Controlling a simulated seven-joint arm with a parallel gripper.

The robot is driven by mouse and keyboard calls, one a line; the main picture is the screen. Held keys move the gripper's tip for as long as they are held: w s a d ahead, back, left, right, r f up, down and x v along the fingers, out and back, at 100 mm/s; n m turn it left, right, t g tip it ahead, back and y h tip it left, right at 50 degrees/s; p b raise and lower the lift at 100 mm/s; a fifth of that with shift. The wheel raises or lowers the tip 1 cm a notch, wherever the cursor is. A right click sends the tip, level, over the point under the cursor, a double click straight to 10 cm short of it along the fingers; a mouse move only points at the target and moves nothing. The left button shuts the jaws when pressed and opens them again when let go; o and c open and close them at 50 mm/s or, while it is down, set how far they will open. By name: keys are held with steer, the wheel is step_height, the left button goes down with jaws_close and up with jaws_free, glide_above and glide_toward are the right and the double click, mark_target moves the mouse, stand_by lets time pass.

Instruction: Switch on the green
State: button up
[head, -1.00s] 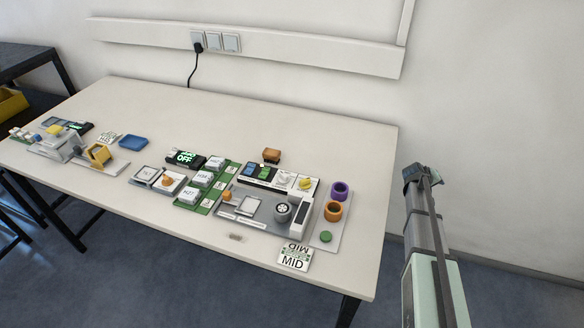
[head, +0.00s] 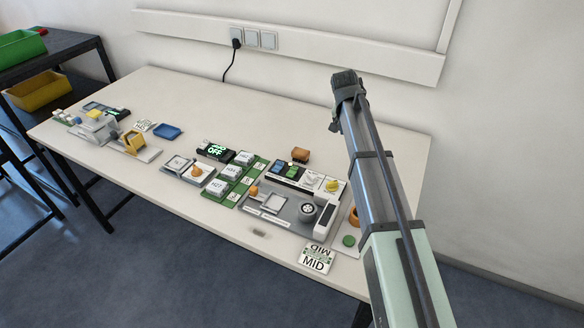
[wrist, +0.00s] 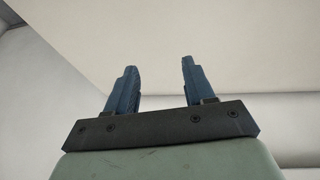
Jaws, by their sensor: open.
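A control panel (head: 336,187) stands at the back of the grey machine on the right half of the table. A small green switch (head: 291,171) sits on it beside a blue one (head: 278,167); whether it is on or off is too small to tell. A round green button (head: 348,241) lies near the machine's front right corner. My gripper (head: 344,76) is raised high above the table's back right, well apart from both. In the wrist view, my gripper (wrist: 155,85) is open with nothing between its blue fingers, with only pale plain surfaces beyond.
An orange ring (head: 354,217) stands at the machine's right, partly hidden by my arm. The table's back strip is mostly clear.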

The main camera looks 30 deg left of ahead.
mark_target(292, 173)
steer(key=s+a+r+g+y, duration=0.1)
steer(key=s+a+r+g, duration=0.15)
steer(key=s+a, duration=0.5)
steer(key=s+a+r+g, duration=0.25)
steer(key=s+a, duration=0.35)
steer(key=s, duration=0.3)
steer(key=shift+t, duration=0.5)
step_height(292, 173, down, 13)
steer(key=shift+s+d+f, duration=0.1)
steer(key=shift+f, duration=0.1)
jaws_close()
